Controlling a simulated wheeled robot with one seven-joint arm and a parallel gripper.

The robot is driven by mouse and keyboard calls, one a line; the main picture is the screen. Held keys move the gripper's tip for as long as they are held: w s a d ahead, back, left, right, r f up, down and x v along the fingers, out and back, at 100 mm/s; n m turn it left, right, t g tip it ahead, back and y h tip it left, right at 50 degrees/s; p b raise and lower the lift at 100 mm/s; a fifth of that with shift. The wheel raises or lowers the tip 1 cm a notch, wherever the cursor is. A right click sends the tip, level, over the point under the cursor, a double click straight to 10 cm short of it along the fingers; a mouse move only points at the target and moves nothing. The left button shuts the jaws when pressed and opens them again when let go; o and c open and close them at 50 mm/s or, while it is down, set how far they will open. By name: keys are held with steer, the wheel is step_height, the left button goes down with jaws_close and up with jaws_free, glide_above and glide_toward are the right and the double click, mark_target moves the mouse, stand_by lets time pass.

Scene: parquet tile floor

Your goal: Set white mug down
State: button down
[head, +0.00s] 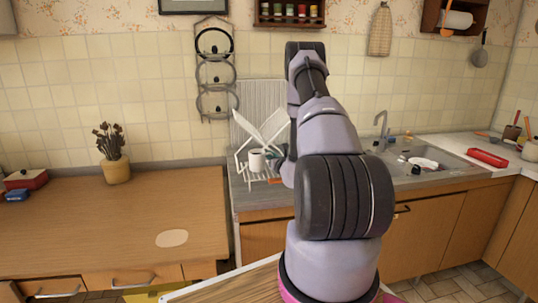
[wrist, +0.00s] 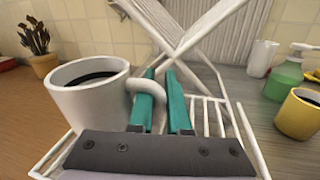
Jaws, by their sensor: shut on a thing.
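The white mug (wrist: 92,105) fills the left of the wrist view, upright with a dark inside. In the head view the mug (head: 257,160) is at the white dish rack (head: 246,172), left of my arm. My gripper (wrist: 160,92) has teal fingers at the mug's handle, on its right side, and is shut on it. The rack (wrist: 225,120) shows below and behind the mug. I cannot tell whether the mug's base touches the rack's wires.
A yellow cup (wrist: 298,115), a green bottle (wrist: 285,78) and a white cup (wrist: 262,58) stand right of the rack. The sink (head: 425,165) is farther right. The wooden counter (head: 110,215) at left is mostly clear, with a potted plant (head: 116,170) at its back.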

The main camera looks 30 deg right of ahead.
steer(key=shift+f, duration=0.5)
steer(key=c, duration=0.8)
jaws_free()
steer(key=s, duration=1.1)
steer(key=shift+a, duration=0.2)
steer(key=shift+w+r, duration=0.1)
